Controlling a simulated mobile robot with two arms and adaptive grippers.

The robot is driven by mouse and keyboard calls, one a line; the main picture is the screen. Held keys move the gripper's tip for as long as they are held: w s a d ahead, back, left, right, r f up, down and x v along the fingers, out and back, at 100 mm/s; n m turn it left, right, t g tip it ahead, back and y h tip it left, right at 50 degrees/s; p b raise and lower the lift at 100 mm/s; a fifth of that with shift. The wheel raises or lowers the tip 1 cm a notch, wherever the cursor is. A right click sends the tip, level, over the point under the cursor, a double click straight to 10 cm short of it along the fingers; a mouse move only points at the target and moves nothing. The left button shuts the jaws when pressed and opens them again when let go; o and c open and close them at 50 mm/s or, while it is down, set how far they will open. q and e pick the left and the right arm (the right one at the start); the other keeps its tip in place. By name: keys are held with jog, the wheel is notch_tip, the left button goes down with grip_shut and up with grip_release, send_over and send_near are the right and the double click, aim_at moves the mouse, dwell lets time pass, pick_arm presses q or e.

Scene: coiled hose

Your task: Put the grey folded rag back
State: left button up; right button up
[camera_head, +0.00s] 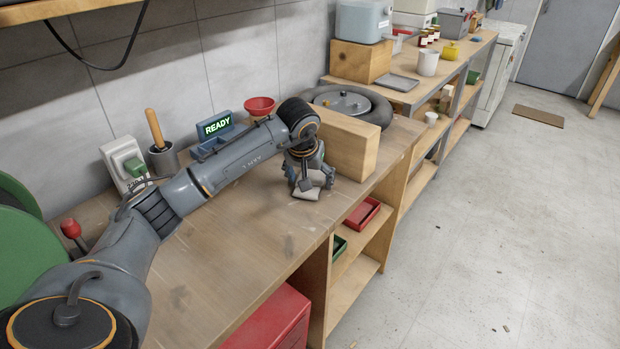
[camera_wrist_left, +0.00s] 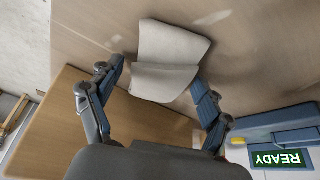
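The grey folded rag (camera_head: 306,193) lies on the wooden workbench (camera_head: 235,245), beside a large wooden block. In the left wrist view the rag (camera_wrist_left: 172,58) shows as two pale panels with a crease between them. My left gripper (camera_head: 308,182) is low over the bench at the rag and partly covers it in the head view. In the left wrist view its fingers (camera_wrist_left: 157,75) are spread, one on each side of the rag, with a gap visible at the left finger. Contact at the right finger cannot be told. My right gripper is in neither view.
The wooden block (camera_head: 343,143) stands close beside my gripper, with a black round coil (camera_head: 374,108) behind it. A READY display (camera_head: 217,125), a red bowl (camera_head: 260,105) and a pot with a wooden handle (camera_head: 162,158) line the wall. The bench front is clear.

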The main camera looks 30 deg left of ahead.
pick_arm(q)
jog(key=shift+r, duration=0.15)
jog(key=shift+r, duration=0.25)
jog(key=v, duration=1.1)
jog(key=shift+r, duration=0.3)
jog(key=shift+s+d, duration=0.1)
jog(key=shift+s, duration=0.05)
